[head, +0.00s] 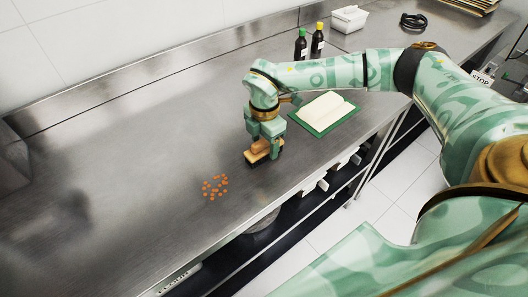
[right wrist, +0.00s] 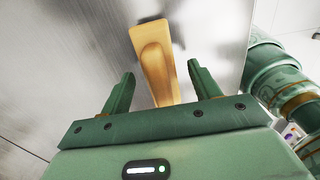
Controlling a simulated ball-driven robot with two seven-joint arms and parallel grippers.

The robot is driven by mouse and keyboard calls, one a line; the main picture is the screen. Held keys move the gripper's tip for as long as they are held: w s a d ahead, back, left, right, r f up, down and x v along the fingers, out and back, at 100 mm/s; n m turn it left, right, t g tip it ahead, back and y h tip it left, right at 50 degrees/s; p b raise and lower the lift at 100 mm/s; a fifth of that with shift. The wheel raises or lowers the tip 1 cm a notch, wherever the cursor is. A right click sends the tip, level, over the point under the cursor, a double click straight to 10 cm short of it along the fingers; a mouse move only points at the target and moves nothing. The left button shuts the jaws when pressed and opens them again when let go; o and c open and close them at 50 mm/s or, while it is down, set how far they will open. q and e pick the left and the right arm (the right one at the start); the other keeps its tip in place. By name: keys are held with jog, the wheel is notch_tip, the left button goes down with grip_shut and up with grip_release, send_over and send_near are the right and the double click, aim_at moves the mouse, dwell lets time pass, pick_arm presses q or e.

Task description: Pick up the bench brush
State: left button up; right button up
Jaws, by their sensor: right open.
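The bench brush, with a tan wooden back, lies on the steel worktop near its front edge in the head view (head: 256,154). In the right wrist view its long wooden back (right wrist: 153,55) runs between my fingers and beyond them. My right gripper (head: 266,143) is right over the brush, pointing down. In the right wrist view its two fingers (right wrist: 162,72) stand apart on either side of the wood, with gaps visible. The brush's bristles and near end are mostly hidden. My left gripper is not in view.
Orange pieces (head: 214,187) lie scattered left of the brush. Two dark bottles (head: 309,43) and a white container (head: 348,18) stand at the back. The worktop's left part is clear.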

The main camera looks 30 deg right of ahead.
jog(key=c, duration=1.2)
jog(key=shift+r, duration=0.1)
jog(key=shift+r, duration=0.2)
notch_tip(320, 180, up, 2)
jog(key=shift+r+p, duration=0.15)
jog(key=shift+p, duration=0.2)
jog(key=s+a+r, duration=0.2)
jog(key=s+r, duration=0.1)
jog(key=s, duration=0.1)
jog(key=s+a+r+p, duration=0.1)
jog(key=s+a+r, duration=0.2)
jog(key=s, duration=0.1)
jog(key=s+a+r, duration=0.2)
jog(key=s+r, duration=0.2)
jog(key=shift+a+r, duration=0.1)
jog(key=shift+a, duration=0.1)
